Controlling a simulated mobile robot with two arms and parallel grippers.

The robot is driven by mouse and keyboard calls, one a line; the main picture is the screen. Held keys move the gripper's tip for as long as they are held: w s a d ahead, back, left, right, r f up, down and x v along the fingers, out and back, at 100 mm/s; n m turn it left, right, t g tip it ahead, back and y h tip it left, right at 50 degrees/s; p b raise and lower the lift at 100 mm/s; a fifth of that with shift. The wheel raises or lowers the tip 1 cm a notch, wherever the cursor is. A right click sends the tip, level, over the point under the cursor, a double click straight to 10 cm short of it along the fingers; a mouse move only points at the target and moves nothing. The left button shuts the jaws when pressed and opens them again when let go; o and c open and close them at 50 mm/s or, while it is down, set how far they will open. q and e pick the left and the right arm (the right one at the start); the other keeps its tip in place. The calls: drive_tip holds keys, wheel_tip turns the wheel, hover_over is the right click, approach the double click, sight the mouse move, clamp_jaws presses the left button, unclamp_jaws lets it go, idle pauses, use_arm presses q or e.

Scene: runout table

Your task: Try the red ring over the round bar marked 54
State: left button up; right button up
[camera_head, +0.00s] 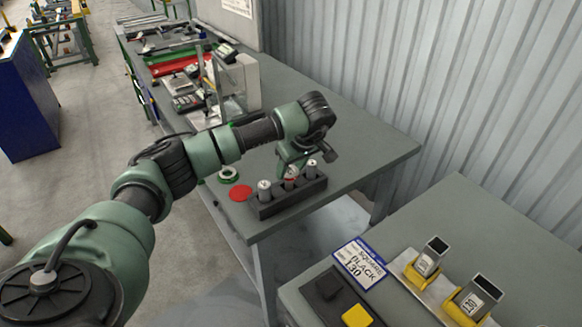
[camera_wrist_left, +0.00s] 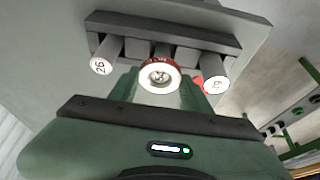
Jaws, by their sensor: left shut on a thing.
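The red ring (camera_wrist_left: 160,64) shows a red outside and a pale face in the left wrist view. It lines up with the middle bar of a dark rack (camera_wrist_left: 204,36); I cannot tell if it is around the bar's end or just above it. My left gripper (camera_head: 290,168) is shut on the ring, one green finger on each side. The ring (camera_head: 291,177) is small and partly hidden in the head view. Round bars stand to either side: one marked 26 (camera_wrist_left: 101,65) and one (camera_wrist_left: 216,84) whose mark is unclear. I cannot read a 54. My right gripper is not in view.
A red disc (camera_head: 240,193) and a green ring (camera_head: 228,174) lie left of the rack on the grey table (camera_head: 365,150). Instruments (camera_head: 185,100) stand further back. A nearer table holds a sign (camera_head: 358,263) and square tubes (camera_head: 428,258) in yellow holders.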

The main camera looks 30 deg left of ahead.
use_arm(q)
drive_tip(key=o, duration=1.4)
drive_tip(key=shift+o, duration=0.9)
drive_tip(key=b+v, duration=0.2)
drive_tip(key=v, duration=0.6)
drive_tip(key=shift+s+a+f, duration=0.1)
drive_tip(key=shift+f, duration=0.05)
